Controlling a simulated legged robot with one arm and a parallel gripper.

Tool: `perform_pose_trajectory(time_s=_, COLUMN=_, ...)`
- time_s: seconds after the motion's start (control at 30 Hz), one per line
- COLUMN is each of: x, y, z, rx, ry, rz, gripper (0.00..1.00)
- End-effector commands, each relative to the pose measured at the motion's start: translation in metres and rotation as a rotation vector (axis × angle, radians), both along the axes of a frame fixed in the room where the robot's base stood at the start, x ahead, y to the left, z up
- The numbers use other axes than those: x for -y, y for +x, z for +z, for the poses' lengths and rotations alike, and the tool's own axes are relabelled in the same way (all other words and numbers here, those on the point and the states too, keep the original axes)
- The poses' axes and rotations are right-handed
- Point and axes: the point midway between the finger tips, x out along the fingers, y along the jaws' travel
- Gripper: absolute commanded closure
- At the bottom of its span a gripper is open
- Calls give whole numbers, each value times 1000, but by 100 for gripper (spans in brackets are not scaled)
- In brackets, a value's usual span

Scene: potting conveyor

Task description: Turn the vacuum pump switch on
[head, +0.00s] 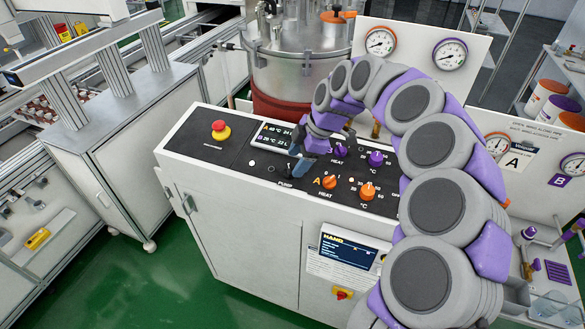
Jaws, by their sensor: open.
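The vacuum pump switch sits near the "PUMP" label on the black control panel (237,158); I cannot make out its lever or position, as my gripper covers that area. My gripper (294,173) is open, pointing down over the panel just above the "PUMP" label. I cannot tell whether its fingertips touch the switch. My grey and purple arm curves in from the right side of the view.
Purple knobs (376,158) and orange knobs (368,191) sit right of my gripper. A red emergency stop (220,130) and a small display (272,134) lie left. A steel vessel (295,65) and gauges (380,41) stand behind. Green floor is clear in front-left.

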Motion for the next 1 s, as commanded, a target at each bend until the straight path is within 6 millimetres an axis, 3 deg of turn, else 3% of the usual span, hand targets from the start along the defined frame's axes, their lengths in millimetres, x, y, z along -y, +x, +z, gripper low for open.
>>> perform_pose_trajectory(time_s=0.2, x=-12, y=1, z=-27, rx=-3, ry=-2, rz=1, gripper=37)
perform_pose_trajectory(time_s=0.63, x=-14, y=2, z=-32, rx=0, ry=0, rz=0, gripper=38)
perform_pose_trajectory(time_s=1.0, x=-15, y=2, z=-32, rx=0, ry=-1, rz=0, gripper=74)
